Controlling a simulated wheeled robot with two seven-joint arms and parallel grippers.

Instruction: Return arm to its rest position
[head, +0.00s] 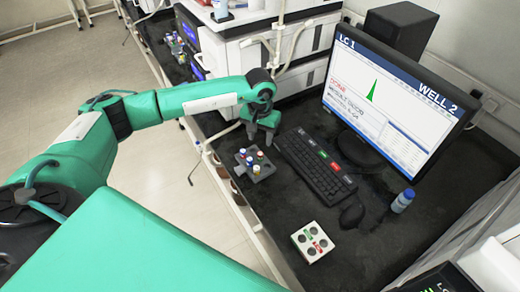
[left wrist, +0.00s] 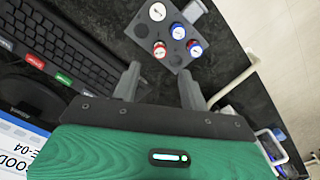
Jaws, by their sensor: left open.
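My left arm reaches in from the left in the head view. Its gripper (head: 260,136) is above the black bench, between the keyboard and the bench's front edge. The gripper is open, with its two fingers (left wrist: 158,88) apart and nothing between them in the left wrist view. A small dark vial rack (head: 254,166) with several capped vials stands on the bench just in front of the fingertips. In the left wrist view the rack (left wrist: 178,57) holds white, red and blue capped vials, apart from the fingers. My right gripper does not show.
A keyboard (head: 315,165), a mouse (head: 352,215) and a monitor (head: 390,100) stand to the right. A white holder block (head: 312,242) and a blue-capped bottle (head: 403,201) are nearer. White instruments (head: 260,45) stand behind the arm. The floor (head: 60,70) at left is clear.

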